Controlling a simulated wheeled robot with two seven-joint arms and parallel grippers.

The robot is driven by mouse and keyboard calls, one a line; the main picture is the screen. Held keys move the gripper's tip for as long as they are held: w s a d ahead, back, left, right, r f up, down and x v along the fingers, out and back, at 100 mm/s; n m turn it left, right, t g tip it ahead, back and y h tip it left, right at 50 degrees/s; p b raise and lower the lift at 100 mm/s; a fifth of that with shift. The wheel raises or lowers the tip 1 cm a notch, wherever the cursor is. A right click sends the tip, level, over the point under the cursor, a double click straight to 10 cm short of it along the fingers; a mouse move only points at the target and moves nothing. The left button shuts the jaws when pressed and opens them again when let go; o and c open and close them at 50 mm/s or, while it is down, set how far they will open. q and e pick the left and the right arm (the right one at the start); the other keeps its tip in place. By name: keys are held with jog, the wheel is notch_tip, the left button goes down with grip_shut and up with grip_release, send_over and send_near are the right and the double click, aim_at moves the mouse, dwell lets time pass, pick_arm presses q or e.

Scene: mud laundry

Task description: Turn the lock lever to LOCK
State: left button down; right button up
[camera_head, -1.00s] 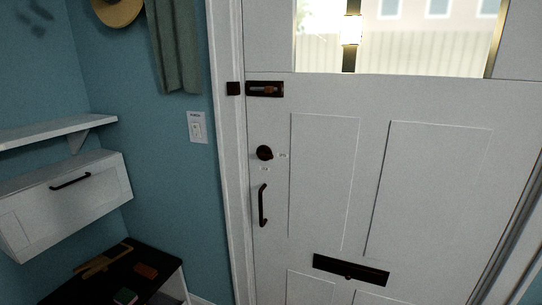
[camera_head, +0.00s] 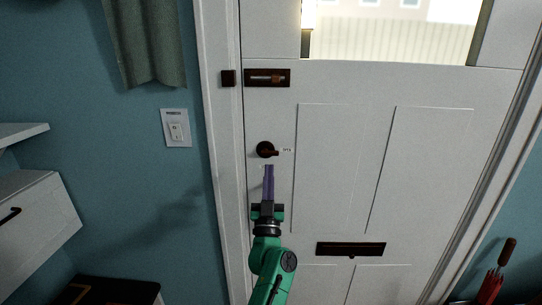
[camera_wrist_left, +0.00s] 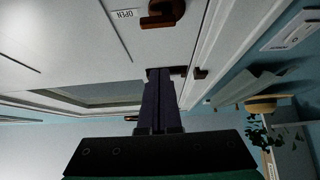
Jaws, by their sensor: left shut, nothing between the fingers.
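The dark round lock lever (camera_head: 266,149) is on the white door (camera_head: 335,165), above my left gripper (camera_head: 268,168). Its handle points right toward a small label, which reads OPEN in the left wrist view. The lever also shows at the top of the left wrist view (camera_wrist_left: 163,13). My left gripper is shut and empty, its purple fingers pointing up just below the lever. They appear a little apart from it, though the depth is hard to judge. The fingers also show in the left wrist view (camera_wrist_left: 160,100). The gripper covers much of the area below the lever. My right gripper is not in view.
A slide bolt (camera_head: 266,78) sits above the lever, and a mail slot (camera_head: 350,249) is lower on the door. A light switch (camera_head: 175,128) is on the blue wall at left. A red umbrella (camera_head: 492,285) stands at lower right.

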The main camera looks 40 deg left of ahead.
pick_arm(q)
notch_tip(320, 180, up, 6)
jog(key=p, duration=0.1)
send_over(273, 155)
jog(key=s+d, duration=0.1)
jog(key=shift+s+r, duration=0.2)
notch_tip(273, 155, down, 4)
jog(key=b, duration=0.3)
jog(key=shift+s+b, duration=0.15)
jog(key=shift+b, duration=0.25)
jog(key=shift+d+f, duration=0.15)
jog(key=shift+f, duration=0.1)
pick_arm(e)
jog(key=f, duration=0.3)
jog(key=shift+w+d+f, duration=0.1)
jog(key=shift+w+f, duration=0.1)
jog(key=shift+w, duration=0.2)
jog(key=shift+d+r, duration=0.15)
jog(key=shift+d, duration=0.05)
pick_arm(q)
jog(key=shift+f+m+t+h, duration=0.15)
jog(key=shift+m+t+h, duration=0.65)
jog(key=shift+m+h, duration=0.9)
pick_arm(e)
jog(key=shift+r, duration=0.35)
